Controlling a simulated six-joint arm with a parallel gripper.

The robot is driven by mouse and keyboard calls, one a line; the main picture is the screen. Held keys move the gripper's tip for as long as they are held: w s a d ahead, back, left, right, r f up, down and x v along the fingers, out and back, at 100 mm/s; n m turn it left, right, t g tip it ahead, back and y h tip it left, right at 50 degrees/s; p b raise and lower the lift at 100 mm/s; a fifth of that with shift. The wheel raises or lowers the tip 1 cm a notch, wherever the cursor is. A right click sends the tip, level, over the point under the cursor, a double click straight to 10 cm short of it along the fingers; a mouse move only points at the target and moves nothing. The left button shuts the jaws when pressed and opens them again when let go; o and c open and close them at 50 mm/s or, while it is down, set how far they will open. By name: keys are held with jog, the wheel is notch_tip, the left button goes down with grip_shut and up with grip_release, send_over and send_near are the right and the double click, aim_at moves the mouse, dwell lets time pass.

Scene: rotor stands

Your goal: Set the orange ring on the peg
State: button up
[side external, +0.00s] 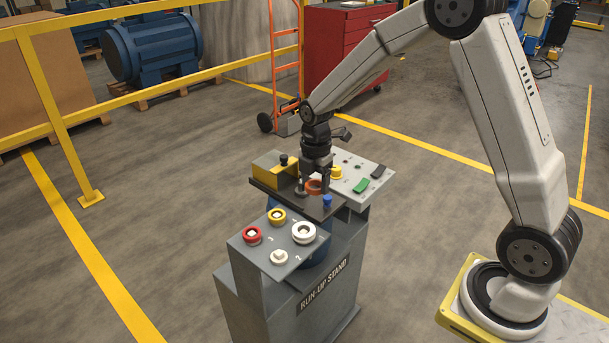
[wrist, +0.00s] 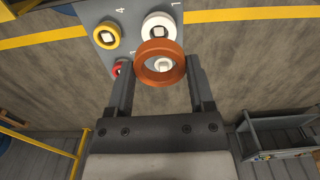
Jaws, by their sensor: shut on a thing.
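The orange ring (side external: 315,187) is between the fingertips of my gripper (side external: 316,181), low over the dark plate (side external: 322,209) of the stand. In the wrist view the ring (wrist: 160,47) sits between the two fingers, its hole facing the camera. A short grey upright post on a round base (side external: 301,190) stands on the dark plate, just left of the ring. The ring appears beside this post, not around it. A white peg (wrist: 163,65) shows through the ring's hole in the wrist view, on the panel beyond. I cannot tell the ring's exact height above the plate.
The front panel (side external: 266,262) carries a red ring (side external: 252,235), a yellow ring (side external: 277,216), a white ring (side external: 304,232) and a white peg (side external: 279,257). A control panel (side external: 350,172) lies behind.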

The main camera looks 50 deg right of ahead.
send_over(278, 252)
notch_tip(278, 252, down, 3)
jog(key=shift+n, duration=0.3)
jog(key=shift+f, duration=0.25)
jog(key=shift+f, duration=2.2)
jog(key=shift+f, duration=2.35)
dwell(2.2)
